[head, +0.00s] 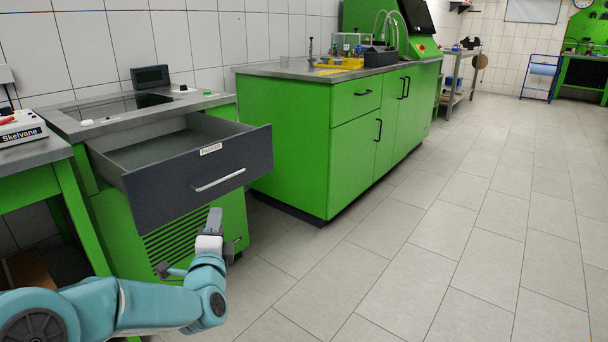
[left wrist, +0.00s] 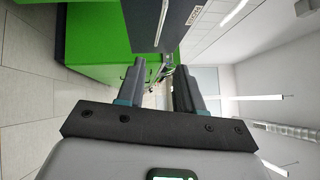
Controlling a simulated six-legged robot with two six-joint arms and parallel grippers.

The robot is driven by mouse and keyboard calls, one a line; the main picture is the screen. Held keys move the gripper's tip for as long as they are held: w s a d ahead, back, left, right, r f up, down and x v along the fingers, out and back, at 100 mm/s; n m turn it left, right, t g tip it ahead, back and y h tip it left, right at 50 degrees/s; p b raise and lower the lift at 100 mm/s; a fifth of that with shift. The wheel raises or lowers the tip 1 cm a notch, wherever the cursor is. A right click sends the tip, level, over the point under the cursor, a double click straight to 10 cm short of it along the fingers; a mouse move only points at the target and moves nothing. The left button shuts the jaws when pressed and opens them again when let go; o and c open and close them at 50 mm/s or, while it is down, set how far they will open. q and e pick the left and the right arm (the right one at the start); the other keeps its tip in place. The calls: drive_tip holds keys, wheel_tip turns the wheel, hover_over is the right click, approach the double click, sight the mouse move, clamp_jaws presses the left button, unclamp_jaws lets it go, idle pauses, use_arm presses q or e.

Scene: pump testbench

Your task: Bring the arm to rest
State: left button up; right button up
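My left arm comes in from the lower left of the head view. Its gripper (head: 215,220) points up, in front of and just below the dark drawer (head: 160,190), and looks apart from its silver handle (head: 220,180). In the left wrist view the two fingers of the left gripper (left wrist: 160,76) stand apart with nothing between them. The drawer front (left wrist: 183,22) shows there at the top, beyond the fingers. My right arm and gripper are in neither view.
The drawer is pulled out from a green bench; its visible inside looks empty. A long green cabinet (head: 305,145) with a sink stands to its right. A side table with a box (head: 22,130) is at the left. The tiled floor (head: 430,250) at right is clear.

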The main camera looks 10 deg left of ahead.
use_arm(q)
drive_tip(key=s+d+f+m+g+h+p, duration=0.1)
drive_tip(key=d+f+g+h, duration=0.15)
drive_tip(key=f, duration=0.75)
drive_tip(key=s+d+f+g+h+p, duration=0.1)
drive_tip(key=s+d+f+g+h, duration=0.15)
drive_tip(key=f, duration=0.65)
drive_tip(key=s+d+f+n+g+h, duration=0.3)
drive_tip(key=s+d+f+n+g, duration=0.3)
drive_tip(key=s+f, duration=0.5)
drive_tip(key=s+d+f+n+g+h, duration=0.2)
drive_tip(key=s+d+f+n+g, duration=0.2)
drive_tip(key=s+d+f+n, duration=0.65)
drive_tip(key=s+a+r+n+g, duration=0.1)
drive_tip(key=s+a+g, duration=0.1)
drive_tip(key=s, duration=0.5)
wheel_tip(320, 180, up, 34)
drive_tip(key=s+d+n+g+p, duration=0.1)
drive_tip(key=p, duration=3.3)
drive_tip(key=shift+s+d+f+h, duration=0.15)
drive_tip(key=shift+d+h, duration=0.1)
drive_tip(key=shift+h, duration=0.15)
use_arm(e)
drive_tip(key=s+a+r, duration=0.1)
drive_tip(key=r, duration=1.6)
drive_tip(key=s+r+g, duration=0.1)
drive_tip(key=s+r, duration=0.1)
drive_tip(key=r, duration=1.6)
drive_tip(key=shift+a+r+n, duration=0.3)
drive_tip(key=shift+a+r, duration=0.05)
